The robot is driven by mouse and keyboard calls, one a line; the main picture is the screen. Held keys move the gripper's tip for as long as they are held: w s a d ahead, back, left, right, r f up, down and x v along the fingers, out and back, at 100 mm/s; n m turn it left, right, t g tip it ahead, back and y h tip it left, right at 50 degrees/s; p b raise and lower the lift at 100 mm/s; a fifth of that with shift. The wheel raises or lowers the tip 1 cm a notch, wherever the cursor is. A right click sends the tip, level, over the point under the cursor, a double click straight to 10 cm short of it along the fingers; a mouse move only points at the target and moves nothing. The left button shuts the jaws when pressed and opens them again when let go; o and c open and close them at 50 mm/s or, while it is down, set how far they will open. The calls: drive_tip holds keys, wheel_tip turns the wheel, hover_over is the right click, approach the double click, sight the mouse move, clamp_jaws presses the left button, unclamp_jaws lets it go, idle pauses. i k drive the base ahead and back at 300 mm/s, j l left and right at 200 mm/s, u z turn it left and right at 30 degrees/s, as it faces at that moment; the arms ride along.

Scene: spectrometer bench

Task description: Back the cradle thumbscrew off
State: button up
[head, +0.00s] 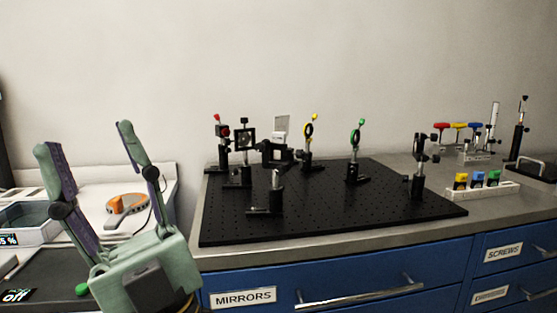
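My gripper (83,138) is at the lower left, with its two fingers spread wide and nothing between them. It is left of the black breadboard (340,220) and well apart from the mounts on it. No thumbscrew can be made out at this size. Posts with a red-topped mount (222,130), a yellow-topped mount (308,131) and a green-topped mount (355,137) stand around it.
An orange-grey tool (127,205) lies behind my gripper. Blue drawers (385,275) front the bench.

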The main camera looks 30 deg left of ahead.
sight(299, 154)
drive_tip(key=i+l+u, duration=0.15)
drive_tip(key=l, duration=0.25)
drive_tip(key=i+l+u, duration=0.15)
drive_tip(key=l, duration=0.25)
drive_tip(key=i+l+u, duration=0.15)
drive_tip(key=l, duration=0.25)
